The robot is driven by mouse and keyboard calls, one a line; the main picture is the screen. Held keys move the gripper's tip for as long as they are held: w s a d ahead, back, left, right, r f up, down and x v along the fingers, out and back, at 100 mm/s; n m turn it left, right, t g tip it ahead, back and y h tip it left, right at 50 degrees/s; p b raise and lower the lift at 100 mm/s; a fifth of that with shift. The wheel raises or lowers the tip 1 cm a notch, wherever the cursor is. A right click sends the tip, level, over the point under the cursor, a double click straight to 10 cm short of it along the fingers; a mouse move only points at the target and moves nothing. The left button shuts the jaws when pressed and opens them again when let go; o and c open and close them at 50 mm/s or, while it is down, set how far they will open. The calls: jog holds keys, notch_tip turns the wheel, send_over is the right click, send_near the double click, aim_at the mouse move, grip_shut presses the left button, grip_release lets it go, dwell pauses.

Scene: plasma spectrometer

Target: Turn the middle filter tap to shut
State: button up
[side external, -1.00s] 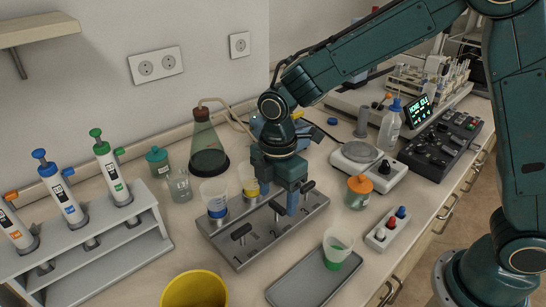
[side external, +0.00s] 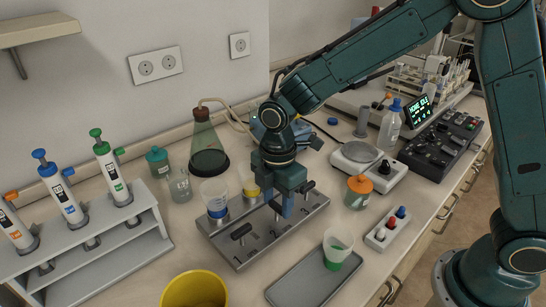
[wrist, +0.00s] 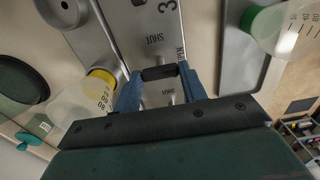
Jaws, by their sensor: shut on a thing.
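The grey filter manifold (side external: 240,258) lies on the bench with a row of black T-shaped taps. My gripper (side external: 286,206) is down over the middle tap, and its blue fingers are shut on that tap's black handle (wrist: 158,72). One end of the handle shows beside the fingers in the side view (side external: 274,206). The near tap (side external: 241,231) and the far tap (side external: 308,187) stand free on either side. SHUT labels show on the manifold in the wrist view (wrist: 120,60). The fingers partly hide the middle tap's stem and markings.
A blue-banded cup (side external: 215,200) and a yellow-banded cup (side external: 250,184) stand along the manifold's back. A green-banded cup (side external: 337,246) stands on a grey tray (side external: 300,285) in front. A yellow container (side external: 194,289) is at the near edge.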

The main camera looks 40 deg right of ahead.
jog(key=shift+m, duration=0.4)
jog(key=m, duration=1.2)
jog(key=shift+m, duration=2.6)
jog(key=shift+r, duration=0.1)
jog(key=o, duration=1)
jog(key=shift+r, duration=0.1)
